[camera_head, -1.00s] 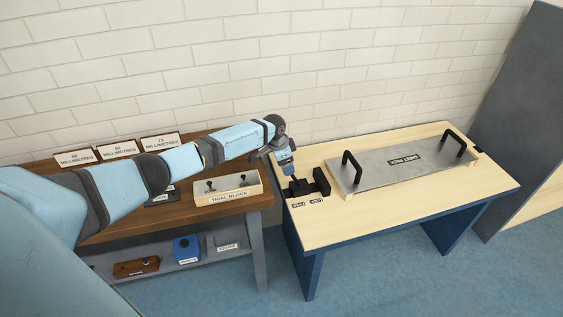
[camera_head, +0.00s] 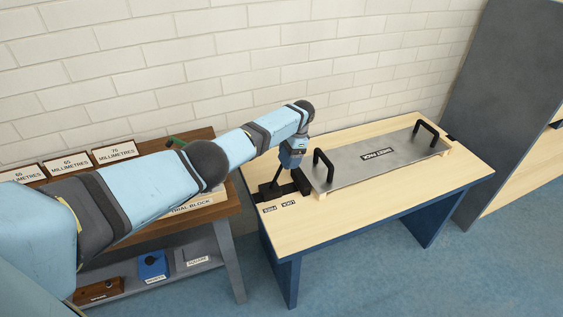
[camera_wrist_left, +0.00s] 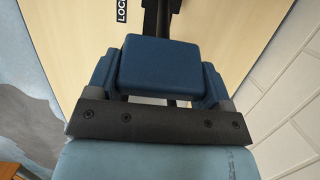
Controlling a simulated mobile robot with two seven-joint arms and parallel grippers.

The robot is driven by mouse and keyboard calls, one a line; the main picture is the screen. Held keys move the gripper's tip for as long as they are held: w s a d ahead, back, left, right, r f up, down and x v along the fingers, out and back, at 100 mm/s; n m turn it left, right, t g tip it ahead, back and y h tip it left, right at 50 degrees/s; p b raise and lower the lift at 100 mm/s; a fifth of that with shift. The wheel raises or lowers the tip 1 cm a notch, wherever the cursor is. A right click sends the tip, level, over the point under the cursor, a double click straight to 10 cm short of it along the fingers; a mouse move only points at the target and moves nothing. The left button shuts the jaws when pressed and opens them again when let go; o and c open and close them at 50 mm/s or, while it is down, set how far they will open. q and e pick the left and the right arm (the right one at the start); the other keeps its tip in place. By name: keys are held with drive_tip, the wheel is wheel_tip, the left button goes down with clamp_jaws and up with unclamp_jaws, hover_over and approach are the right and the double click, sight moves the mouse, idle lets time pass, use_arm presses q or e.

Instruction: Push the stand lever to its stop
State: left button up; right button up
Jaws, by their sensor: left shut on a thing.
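The black stand (camera_head: 302,182) is at the left end of the pale bench. Its dark lever (camera_head: 276,181) rises from the left part of the stand and leans right toward my left gripper (camera_head: 290,163). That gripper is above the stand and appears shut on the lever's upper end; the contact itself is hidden. In the left wrist view a dark bar (camera_wrist_left: 155,14) runs behind the blue pad of the gripper (camera_wrist_left: 160,95). The FREE label (camera_head: 270,209) and LOCK label (camera_head: 289,204) lie in front of the stand. My right gripper is not in view.
A grey sheet pack (camera_head: 350,168) with two black handles lies on the pale bench (camera_head: 400,192) right of the stand. A brown bench (camera_head: 225,207) with millimetre signs stands left, partly behind my arm. A brick wall is behind.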

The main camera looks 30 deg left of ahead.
use_arm(q)
drive_tip(key=shift+w+d+f+b, duration=0.55)
drive_tip(key=shift+w+d, duration=0.05)
drive_tip(key=shift+w+d+f, duration=0.1)
drive_tip(key=shift+w+d, duration=0.05)
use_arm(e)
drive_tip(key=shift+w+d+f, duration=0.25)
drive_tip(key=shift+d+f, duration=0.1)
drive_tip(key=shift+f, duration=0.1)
use_arm(q)
drive_tip(key=o, duration=1.3)
drive_tip(key=shift+f, duration=0.1)
drive_tip(key=p+v, duration=0.1)
drive_tip(key=v, duration=1.2)
drive_tip(key=shift+r+p, duration=0.35)
drive_tip(key=shift+r, duration=0.05)
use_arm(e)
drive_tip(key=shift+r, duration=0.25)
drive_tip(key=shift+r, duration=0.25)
